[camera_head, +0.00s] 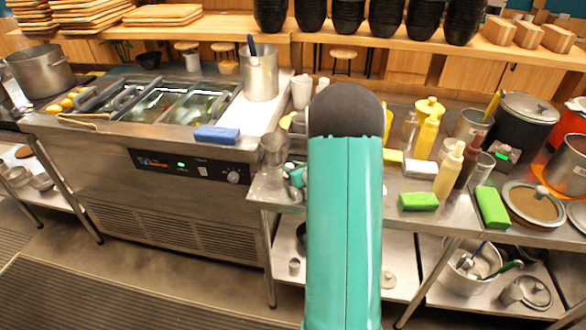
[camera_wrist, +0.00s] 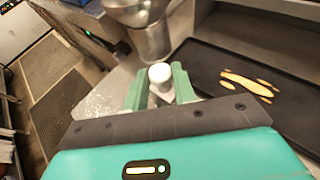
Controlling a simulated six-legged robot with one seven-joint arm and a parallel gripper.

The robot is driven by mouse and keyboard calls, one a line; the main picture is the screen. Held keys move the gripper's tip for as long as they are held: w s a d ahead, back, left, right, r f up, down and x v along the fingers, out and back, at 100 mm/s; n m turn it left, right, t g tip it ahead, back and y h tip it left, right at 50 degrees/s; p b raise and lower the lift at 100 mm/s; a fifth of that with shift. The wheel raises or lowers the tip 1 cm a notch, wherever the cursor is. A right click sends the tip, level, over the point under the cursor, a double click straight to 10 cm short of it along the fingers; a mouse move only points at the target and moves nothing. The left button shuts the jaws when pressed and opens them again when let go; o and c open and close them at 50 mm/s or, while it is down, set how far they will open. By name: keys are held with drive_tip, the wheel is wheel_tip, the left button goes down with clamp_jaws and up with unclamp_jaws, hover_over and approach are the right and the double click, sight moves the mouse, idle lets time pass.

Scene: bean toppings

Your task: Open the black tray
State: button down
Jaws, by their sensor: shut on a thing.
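The black tray (camera_wrist: 210,72) lies at the right in the wrist view, a flat dark surface with orange bean-like markings. My gripper (camera_wrist: 158,86) shows in the wrist view with its two green fingers on either side of a small white round-topped piece (camera_wrist: 160,73). The fingers are shut on this piece, just left of the tray. Whether the piece is joined to the tray cannot be told. In the head view my teal arm hides the gripper and the tray.
A metal cup (camera_wrist: 153,40) stands just beyond the fingers; a metal vessel also shows left of my arm (camera_head: 273,150). Bottles (camera_head: 448,170), green blocks (camera_head: 418,202) and a large black pot (camera_head: 517,125) crowd the counter at right. A blue block (camera_head: 217,134) lies on the cooled counter.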

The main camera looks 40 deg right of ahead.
drive_tip(key=c, duration=1.2)
unclamp_jaws()
drive_tip(key=shift+o, duration=0.2)
drive_tip(key=v, duration=1.3)
drive_tip(key=shift+s+r, duration=0.15)
drive_tip(key=shift+s, duration=0.25)
